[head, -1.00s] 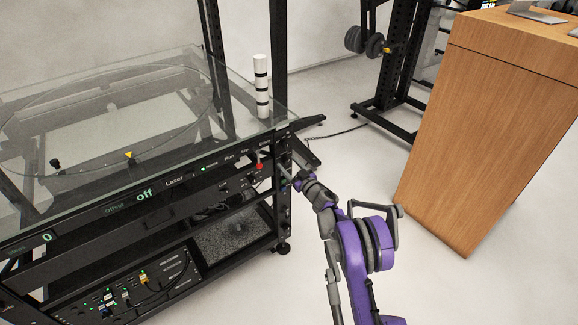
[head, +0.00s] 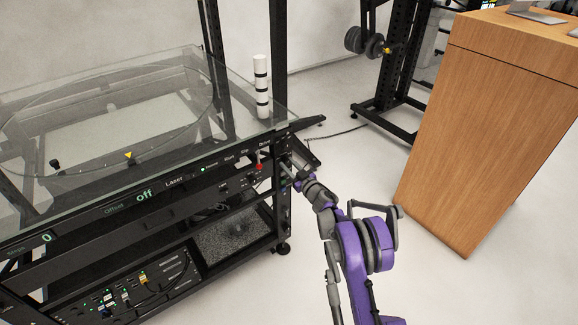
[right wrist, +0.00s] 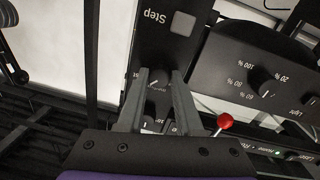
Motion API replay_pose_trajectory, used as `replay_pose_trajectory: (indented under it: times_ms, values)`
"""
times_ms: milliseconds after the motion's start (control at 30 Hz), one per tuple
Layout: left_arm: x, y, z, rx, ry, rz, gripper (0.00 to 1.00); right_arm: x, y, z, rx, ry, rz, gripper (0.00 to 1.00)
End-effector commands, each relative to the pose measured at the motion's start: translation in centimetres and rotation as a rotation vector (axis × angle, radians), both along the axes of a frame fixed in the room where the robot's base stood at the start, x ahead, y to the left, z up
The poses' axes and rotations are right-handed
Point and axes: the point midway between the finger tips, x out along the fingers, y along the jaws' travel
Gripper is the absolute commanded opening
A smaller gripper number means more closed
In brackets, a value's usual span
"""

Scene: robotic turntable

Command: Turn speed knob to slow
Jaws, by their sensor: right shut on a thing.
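The turntable control panel (head: 180,180) runs along the front edge of the glass-topped rig. My right gripper (head: 286,166) is at the panel's right end, beside the red ball lever. In the right wrist view my right gripper (right wrist: 160,76) has its two grey fingers on either side of a dark knob (right wrist: 152,112) on the panel strip marked "Step". It is shut on this knob, which I take to be the speed knob. The fingers partly hide the knob and its markings, so I cannot read its setting. My left gripper is not in view.
The red ball lever (right wrist: 225,121) stands close to the right of my fingers. Another knob (right wrist: 262,82) with percent marks is farther right. A black-and-white post (head: 261,85) stands at the glass corner. A wooden cabinet (head: 490,120) is at the right, with clear floor between.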

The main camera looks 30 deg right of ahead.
Motion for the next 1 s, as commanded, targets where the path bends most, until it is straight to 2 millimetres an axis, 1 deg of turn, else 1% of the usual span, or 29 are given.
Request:
replay_pose_trajectory:
  times_ms: [267,600,1000]
  values:
    - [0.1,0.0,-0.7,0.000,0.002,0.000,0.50,0.0,0.0,-0.2,-0.143,-0.011,0.000,0.00]
    - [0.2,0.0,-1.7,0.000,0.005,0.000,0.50,0.0,-0.1,-0.3,-0.454,-0.035,-0.001,0.00]
    - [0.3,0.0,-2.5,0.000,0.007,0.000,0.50,0.0,-0.2,-0.3,-0.832,-0.063,0.000,0.00]
